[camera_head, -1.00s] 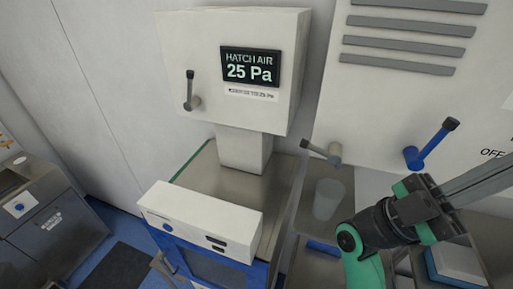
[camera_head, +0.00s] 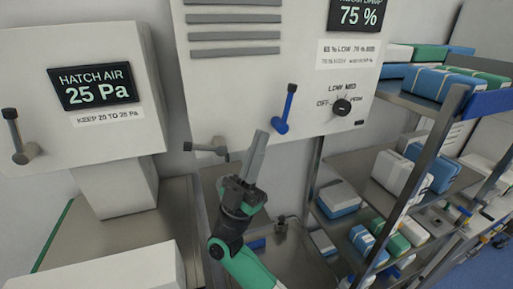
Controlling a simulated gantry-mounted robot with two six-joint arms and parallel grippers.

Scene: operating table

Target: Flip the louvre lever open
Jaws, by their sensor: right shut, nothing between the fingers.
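Three levers show. A blue lever (camera_head: 286,108) with a dark tip stands up, leaning slightly right, on the white cabinet's front (camera_head: 230,85) below the louvre slats (camera_head: 234,35). A grey lever (camera_head: 207,149) at the cabinet's lower left edge lies nearly level, its dark tip to the left. Another grey lever (camera_head: 17,137) stands upright on the hatch air box (camera_head: 115,130). No label marks which is the louvre lever. My right gripper (camera_head: 258,153) is shut and empty, pointing up, below and left of the blue lever. My left gripper is out of view.
A dial (camera_head: 342,107) and a 75 % display (camera_head: 358,14) are right of the blue lever. Shelving (camera_head: 430,108) with several packs fills the right side. A steel counter (camera_head: 110,235) and a white box (camera_head: 118,268) lie at lower left.

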